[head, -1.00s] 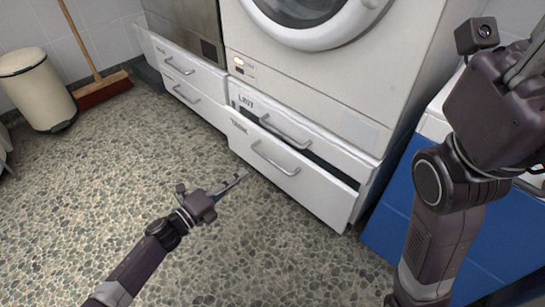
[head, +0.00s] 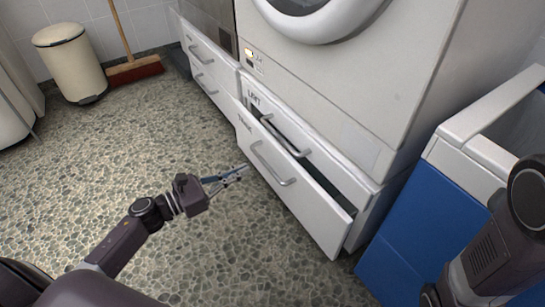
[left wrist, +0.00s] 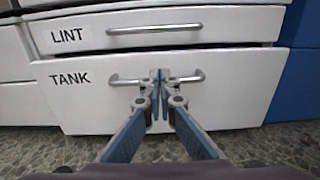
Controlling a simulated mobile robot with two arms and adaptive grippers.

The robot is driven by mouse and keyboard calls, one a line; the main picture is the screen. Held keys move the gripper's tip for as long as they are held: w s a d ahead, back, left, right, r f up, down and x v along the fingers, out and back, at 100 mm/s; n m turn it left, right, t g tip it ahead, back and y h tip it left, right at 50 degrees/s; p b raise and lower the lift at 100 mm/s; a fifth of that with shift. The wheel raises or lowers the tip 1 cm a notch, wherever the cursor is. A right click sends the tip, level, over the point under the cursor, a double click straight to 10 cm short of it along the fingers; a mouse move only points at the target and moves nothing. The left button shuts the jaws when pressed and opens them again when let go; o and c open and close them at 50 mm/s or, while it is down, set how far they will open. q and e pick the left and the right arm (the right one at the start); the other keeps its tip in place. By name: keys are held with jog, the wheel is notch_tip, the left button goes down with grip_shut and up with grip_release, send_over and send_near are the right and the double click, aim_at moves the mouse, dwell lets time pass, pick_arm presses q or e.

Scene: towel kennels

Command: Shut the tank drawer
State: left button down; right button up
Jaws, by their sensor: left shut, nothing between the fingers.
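The tank drawer (head: 307,213) is the low white drawer under the washing machine, pulled out partway with a dark gap above its front. In the left wrist view its front (left wrist: 100,112) carries the word TANK and a grey bar handle. My left gripper (head: 243,171) is shut and empty, just in front of the drawer front near the handle (head: 272,168). In the left wrist view the closed fingertips (left wrist: 160,76) overlap the middle of the handle. I cannot tell whether they touch it. My right gripper is out of view; only part of my right arm shows.
The lint drawer (left wrist: 230,27) sits directly above the tank drawer. A blue and white bin or cabinet (head: 405,230) stands close on the right. A cream pedal bin (head: 70,62) and a broom (head: 134,70) stand far left. The pebbled floor is clear on the left.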

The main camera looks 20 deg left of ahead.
aim_at(279, 152)
pick_arm(q)
jog(key=x, duration=1)
jog(key=b+x, duration=0.1)
jog(key=x, duration=0.3)
jog(key=shift+w+d, duration=0.2)
jog(key=shift+w, duration=0.1)
jog(key=shift+r, duration=0.1)
jog(key=shift+a, duration=0.1)
